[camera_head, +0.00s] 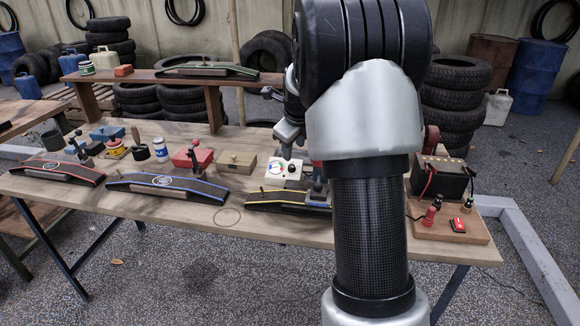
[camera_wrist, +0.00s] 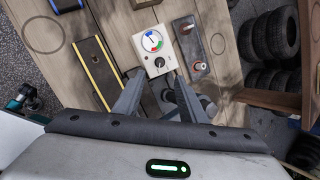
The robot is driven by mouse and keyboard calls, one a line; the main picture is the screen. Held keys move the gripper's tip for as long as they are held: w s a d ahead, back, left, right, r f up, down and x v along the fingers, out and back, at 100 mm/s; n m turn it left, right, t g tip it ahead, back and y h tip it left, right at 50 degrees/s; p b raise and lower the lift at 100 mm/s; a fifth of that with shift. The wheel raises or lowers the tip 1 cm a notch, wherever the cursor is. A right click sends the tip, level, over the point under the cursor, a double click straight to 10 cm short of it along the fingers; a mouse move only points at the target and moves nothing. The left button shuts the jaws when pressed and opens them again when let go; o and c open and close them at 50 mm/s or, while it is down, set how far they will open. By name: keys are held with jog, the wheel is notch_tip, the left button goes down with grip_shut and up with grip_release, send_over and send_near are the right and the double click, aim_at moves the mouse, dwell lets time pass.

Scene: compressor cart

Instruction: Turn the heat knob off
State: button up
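A white control box (camera_head: 275,178) with a coloured dial and a dark heat knob (camera_head: 292,168) stands on the table, left of my arm. In the wrist view the box (camera_wrist: 141,48) lies ahead of my gripper, with the round dial (camera_wrist: 152,41) and the dark knob (camera_wrist: 159,61) on its face. My gripper (camera_wrist: 160,77) is open, its two fingers apart and nothing between them. The knob lies just beyond the fingertips, roughly between them. I cannot tell the exact gap. In the head view my gripper (camera_head: 289,150) hangs above the box, partly hidden by my arm.
A yellow-edged dark ramp (camera_head: 270,200) lies in front of the box, and a wooden block (camera_head: 236,164) sits left of it. A grey plate with posts (camera_wrist: 190,45) stands beside it in the wrist view. A battery (camera_head: 440,178) and red switch (camera_head: 458,225) are at right.

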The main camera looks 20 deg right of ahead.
aim_at(291, 166)
jog(key=b+x, duration=0.2)
jog(key=x, duration=0.9)
jog(key=shift+w, duration=0.1)
grip_shut()
